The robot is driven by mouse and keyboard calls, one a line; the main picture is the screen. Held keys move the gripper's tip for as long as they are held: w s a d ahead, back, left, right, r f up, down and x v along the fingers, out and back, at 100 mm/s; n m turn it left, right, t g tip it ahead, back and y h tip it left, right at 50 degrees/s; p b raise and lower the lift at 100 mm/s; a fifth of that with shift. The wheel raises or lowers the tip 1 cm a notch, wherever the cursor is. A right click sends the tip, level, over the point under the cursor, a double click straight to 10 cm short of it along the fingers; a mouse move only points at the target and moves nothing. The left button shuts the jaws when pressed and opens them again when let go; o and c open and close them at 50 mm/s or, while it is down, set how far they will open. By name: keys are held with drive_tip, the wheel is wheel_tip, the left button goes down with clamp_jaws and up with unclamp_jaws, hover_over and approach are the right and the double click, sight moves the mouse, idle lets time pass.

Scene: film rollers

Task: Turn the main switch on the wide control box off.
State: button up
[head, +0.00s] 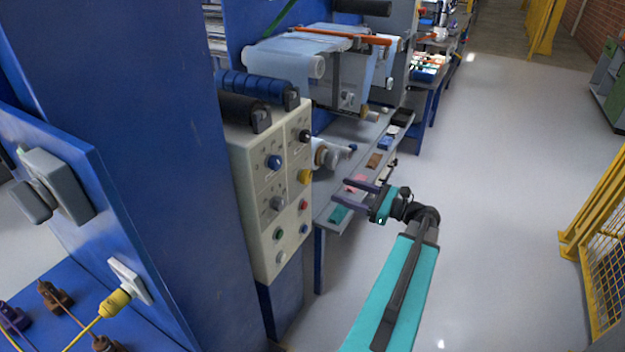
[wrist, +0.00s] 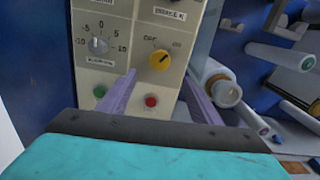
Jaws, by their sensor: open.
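The cream control box (head: 258,190) stands left of centre in the head view, and its front panel (wrist: 119,50) fills the middle of the wrist view. A yellow rotary knob (wrist: 159,61) sits on it between OFF and ON labels; its dark mark seems to point up and right, toward ON. The same yellow knob (head: 304,176) shows on the panel's right column in the head view. My gripper (head: 341,190) is open and empty, pointing at the panel from the right. In the wrist view its purple fingers (wrist: 158,78) reach either side below the knob, apparently not touching it.
A grey dial (wrist: 98,45), a green button (wrist: 99,91) and a red button (wrist: 151,100) are close by on the panel. White rollers (wrist: 222,89) stick out to its right. A shelf with small items (head: 340,214) lies beneath my gripper.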

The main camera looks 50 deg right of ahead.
sight(309, 179)
drive_tip(key=p+x, duration=0.2)
drive_tip(key=x, duration=1)
drive_tip(key=shift+w+a, duration=0.1)
drive_tip(key=shift+w, duration=0.15)
drive_tip(key=c, duration=1)
